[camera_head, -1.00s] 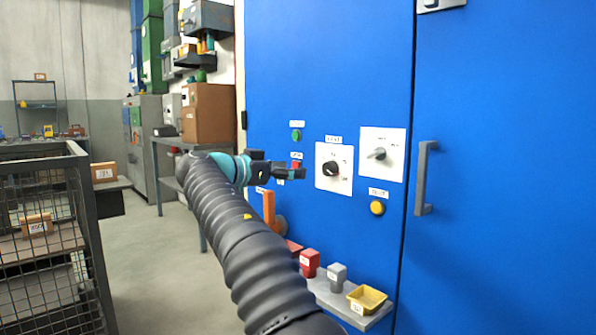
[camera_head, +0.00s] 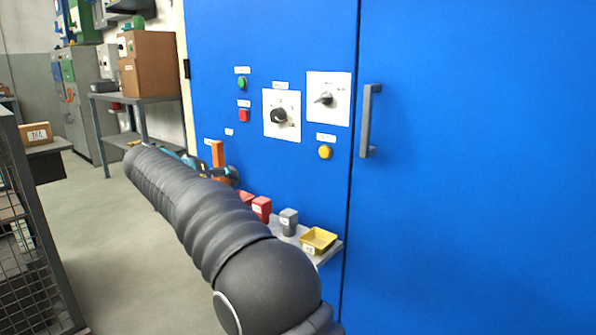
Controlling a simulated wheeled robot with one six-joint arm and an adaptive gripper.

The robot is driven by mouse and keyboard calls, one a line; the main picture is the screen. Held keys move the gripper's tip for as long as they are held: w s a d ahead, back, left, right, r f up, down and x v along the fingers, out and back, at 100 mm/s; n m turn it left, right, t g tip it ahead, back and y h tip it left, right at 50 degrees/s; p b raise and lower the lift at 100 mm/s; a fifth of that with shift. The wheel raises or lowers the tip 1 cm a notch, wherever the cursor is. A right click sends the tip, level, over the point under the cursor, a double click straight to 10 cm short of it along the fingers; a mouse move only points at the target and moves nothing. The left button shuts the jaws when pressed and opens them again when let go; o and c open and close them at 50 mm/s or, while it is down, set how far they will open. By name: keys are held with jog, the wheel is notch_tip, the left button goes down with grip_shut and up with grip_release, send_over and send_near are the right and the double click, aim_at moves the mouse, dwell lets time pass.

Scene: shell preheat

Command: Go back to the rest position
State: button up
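My gripper (camera_head: 228,174) shows only in small part beyond my dark ribbed arm, low in front of the blue cabinet (camera_head: 450,200) and close to the orange lever (camera_head: 218,152) in the picture. I cannot tell whether it touches the lever, or whether its fingers are open or shut. The panel carries a black knob (camera_head: 279,116) on a white plate, a second grey knob (camera_head: 324,98), a green button (camera_head: 241,83), a red button (camera_head: 243,115) and a yellow button (camera_head: 324,152). All of these are unobstructed.
A small shelf (camera_head: 328,256) below the panel holds red blocks (camera_head: 261,208), a grey block (camera_head: 288,221) and a yellow tray (camera_head: 318,240). A cabinet handle (camera_head: 368,120) sticks out at the right. A wire cage (camera_head: 30,250) stands at the left, with open floor (camera_head: 105,235) between.

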jog(key=s+d+f+n+g+y+p, duration=0.1)
jog(key=s+d+f+n+g+y, duration=0.15)
jog(key=s+d+f, duration=0.45)
jog(key=s+d+f+n+g+y, duration=0.1)
jog(key=s+d+f+g+y, duration=0.15)
jog(key=s+d, duration=0.8)
jog(key=s+d+m+p, duration=0.1)
jog(key=s+d+m, duration=0.1)
jog(key=s+d, duration=0.7)
jog(key=s+d+m+y+p, duration=0.1)
jog(key=s+d+m, duration=0.2)
jog(key=s+d, duration=0.6)
jog(key=s, duration=0.6)
jog(key=shift+s+d+f+m, duration=0.15)
jog(key=shift+d+f+m, duration=0.05)
jog(key=shift+f+m, duration=0.15)
